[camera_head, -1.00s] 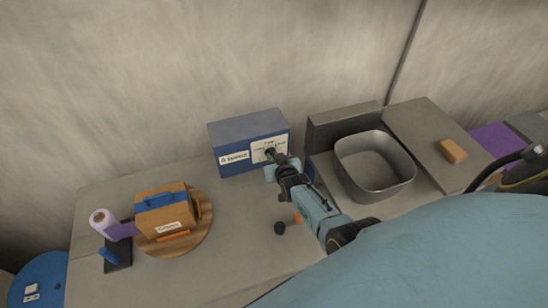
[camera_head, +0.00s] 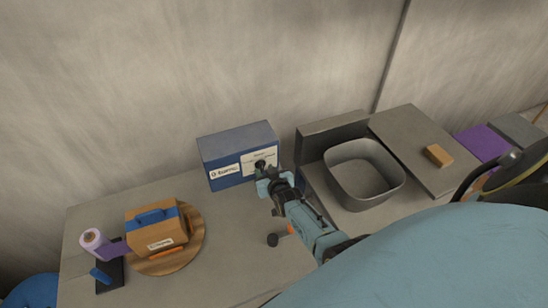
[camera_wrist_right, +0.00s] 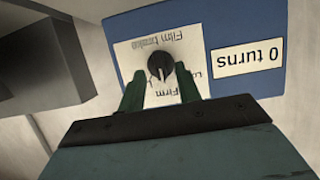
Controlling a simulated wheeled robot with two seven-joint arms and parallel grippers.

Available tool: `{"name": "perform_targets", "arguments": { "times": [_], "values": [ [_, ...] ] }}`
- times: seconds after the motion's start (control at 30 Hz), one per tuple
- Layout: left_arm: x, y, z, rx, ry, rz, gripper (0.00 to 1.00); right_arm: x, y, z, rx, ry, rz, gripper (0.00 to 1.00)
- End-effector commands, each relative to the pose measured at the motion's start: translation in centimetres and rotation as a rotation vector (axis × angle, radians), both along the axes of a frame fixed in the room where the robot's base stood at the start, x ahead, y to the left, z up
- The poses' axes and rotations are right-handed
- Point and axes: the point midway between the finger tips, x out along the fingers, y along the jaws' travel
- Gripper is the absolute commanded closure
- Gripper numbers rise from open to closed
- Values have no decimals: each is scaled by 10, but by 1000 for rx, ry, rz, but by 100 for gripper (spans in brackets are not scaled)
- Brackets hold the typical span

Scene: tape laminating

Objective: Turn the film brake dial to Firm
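The film brake dial (camera_wrist_right: 161,66) is a round black knob on a white label plate (camera_wrist_right: 130,58), on the front of a blue box (camera_head: 222,145). The right wrist view shows the plate upside down, with "Film brake" above the knob and "Firm" below it. A pale mark on the knob seems to point down towards "Firm". My right gripper (camera_wrist_right: 160,85) is open, with one green finger on each side of the knob's lower part. I cannot tell whether they touch it. In the head view my right gripper (camera_head: 264,172) covers part of the plate. My left gripper is not in view.
A "0 turns" label (camera_wrist_right: 248,57) is beside the plate. A grey bin (camera_head: 365,175) stands right of the box. A brown package with a blue strap (camera_head: 155,228) sits on a round wooden board (camera_head: 198,225), near a purple film roll (camera_head: 92,240). The counter between is mostly clear.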

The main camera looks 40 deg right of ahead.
Motion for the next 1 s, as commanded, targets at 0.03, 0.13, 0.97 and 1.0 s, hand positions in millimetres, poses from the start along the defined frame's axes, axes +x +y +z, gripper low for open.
{"name": "perform_targets", "arguments": {
  "times": [0.03,0.13,0.97,1.0],
  "values": [
    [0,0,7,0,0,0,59,-9,3,5,2,2,1,66],
    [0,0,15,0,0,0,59,-24,7,12,2,3,1,66],
    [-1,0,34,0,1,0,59,-106,26,46,1,0,1,66],
    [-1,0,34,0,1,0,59,-106,26,46,2,1,1,66]
  ]
}}
